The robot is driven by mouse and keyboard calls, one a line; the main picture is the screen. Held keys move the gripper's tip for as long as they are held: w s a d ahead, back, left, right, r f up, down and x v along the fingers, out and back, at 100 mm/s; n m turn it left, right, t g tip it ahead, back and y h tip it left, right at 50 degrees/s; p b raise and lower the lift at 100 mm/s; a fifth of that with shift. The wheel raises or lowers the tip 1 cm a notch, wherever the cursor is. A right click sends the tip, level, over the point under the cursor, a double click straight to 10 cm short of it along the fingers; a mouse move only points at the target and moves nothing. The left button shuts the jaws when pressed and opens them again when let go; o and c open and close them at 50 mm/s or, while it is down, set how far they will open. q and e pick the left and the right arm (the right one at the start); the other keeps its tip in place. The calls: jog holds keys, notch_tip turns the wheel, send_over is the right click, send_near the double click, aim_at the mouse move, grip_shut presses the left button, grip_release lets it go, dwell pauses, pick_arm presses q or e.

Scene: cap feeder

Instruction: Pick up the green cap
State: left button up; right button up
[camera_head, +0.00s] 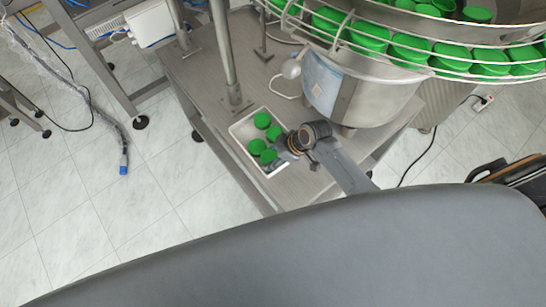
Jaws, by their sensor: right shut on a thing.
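Several green caps (262,120) lie in a small white tray (237,134) on the table. One green cap (267,156) is at the tray's near end, right at the fingertips of my right gripper (279,150). My right arm comes in from the lower right and its gripper reaches over the tray's right side. The gripper is shut on a green cap, though the fingers are small and partly hide the contact. I cannot tell whether this cap is clear of the tray floor. My left gripper is not in view.
A steel bowl feeder (365,95) with a wire rail and more green caps stands behind the tray. A metal post (226,60) rises from the table (200,85) behind the tray. A cable with a blue plug (123,170) lies on the open tiled floor at left.

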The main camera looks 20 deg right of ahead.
jog(key=s+r+b, duration=0.2)
jog(key=s+r, duration=0.9)
jog(key=s, duration=0.3)
jog(key=shift+d+r, duration=0.2)
jog(key=shift+d, duration=0.15)
jog(key=shift+f, duration=0.1)
